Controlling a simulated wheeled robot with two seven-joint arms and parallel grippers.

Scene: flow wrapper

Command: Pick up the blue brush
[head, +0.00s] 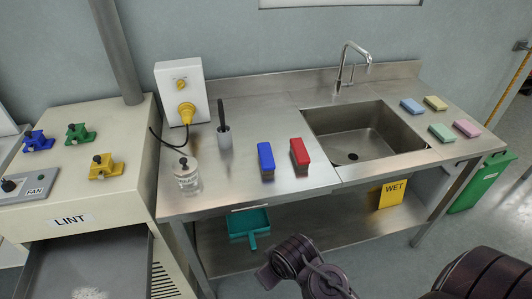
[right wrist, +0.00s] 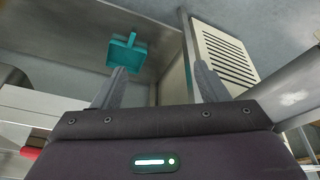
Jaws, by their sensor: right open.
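The blue brush (head: 266,158) lies on the steel counter, left of the sink. A red brush (head: 299,152) lies close to its right, apart from it. My right arm shows at the bottom of the head view, in front of and lower than the counter; its fingertips are not clear there. In the right wrist view my right gripper (right wrist: 161,78) is open, with nothing between its fingers. The blue brush cannot be made out in that view. My left gripper is in neither view.
A steel sink (head: 366,137) is right of the brushes, with several sponges beyond. A glass jar (head: 187,178) and a grey holder (head: 225,137) stand left. A teal dustpan (head: 249,224) is on the lower shelf and also shows in the right wrist view (right wrist: 127,53).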

